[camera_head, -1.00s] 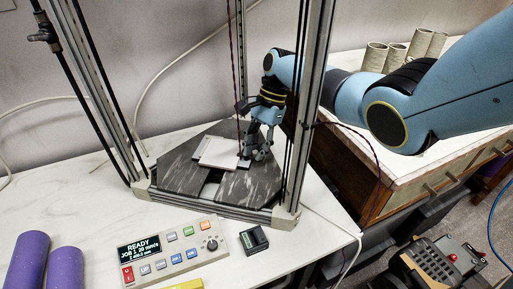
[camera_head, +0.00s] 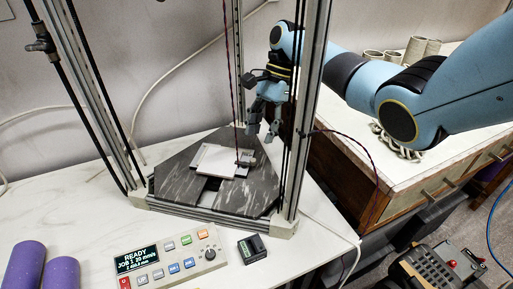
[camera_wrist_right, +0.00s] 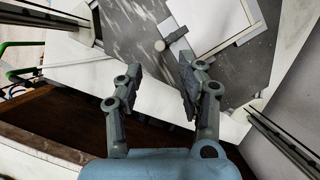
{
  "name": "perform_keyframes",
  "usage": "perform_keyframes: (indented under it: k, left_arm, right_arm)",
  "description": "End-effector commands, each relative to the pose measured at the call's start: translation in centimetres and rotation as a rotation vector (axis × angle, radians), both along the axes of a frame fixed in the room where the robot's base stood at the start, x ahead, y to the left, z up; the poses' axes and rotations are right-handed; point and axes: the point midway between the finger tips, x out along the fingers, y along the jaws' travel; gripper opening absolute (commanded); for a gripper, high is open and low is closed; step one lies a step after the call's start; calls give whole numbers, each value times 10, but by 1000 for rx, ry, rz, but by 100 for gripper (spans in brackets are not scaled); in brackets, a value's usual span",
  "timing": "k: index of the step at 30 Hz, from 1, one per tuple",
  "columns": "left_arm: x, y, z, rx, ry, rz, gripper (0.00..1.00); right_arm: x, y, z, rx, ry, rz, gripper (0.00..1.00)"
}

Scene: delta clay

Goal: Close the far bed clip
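The white build plate (camera_head: 216,160) lies on the dark marbled bed of the delta printer. The far bed clip (camera_head: 245,158) is a small grey piece at the plate's right corner. In the right wrist view the clip (camera_wrist_right: 176,35) is a dark bar with a pale round knob, at the plate's edge; I cannot tell whether it is fully clamped. My right gripper (camera_head: 263,134) is above and to the right of the clip, apart from it. In the right wrist view its fingers (camera_wrist_right: 157,74) are spread with nothing between them. My left gripper is out of view.
Printer uprights (camera_head: 307,110) and thin rods stand close around my right arm. A dark red cable (camera_head: 232,90) hangs near the clip. A control box (camera_head: 165,258) and a small black block (camera_head: 252,248) lie in front. Purple rolls (camera_head: 25,262) lie at front left.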

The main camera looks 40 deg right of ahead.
Motion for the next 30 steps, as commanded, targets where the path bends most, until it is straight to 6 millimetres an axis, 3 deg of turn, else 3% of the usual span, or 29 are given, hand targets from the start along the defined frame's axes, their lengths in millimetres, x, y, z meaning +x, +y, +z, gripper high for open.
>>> perform_keyframes:
  k: [3,9,30]
  left_arm:
    - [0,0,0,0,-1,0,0]
    - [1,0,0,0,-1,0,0]
    - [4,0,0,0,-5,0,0]
  right_arm:
    - [2,-9,21,-2,-3,0,39]
    - [3,-16,39,-1,-1,0,39]
    - [3,-17,41,0,0,0,39]
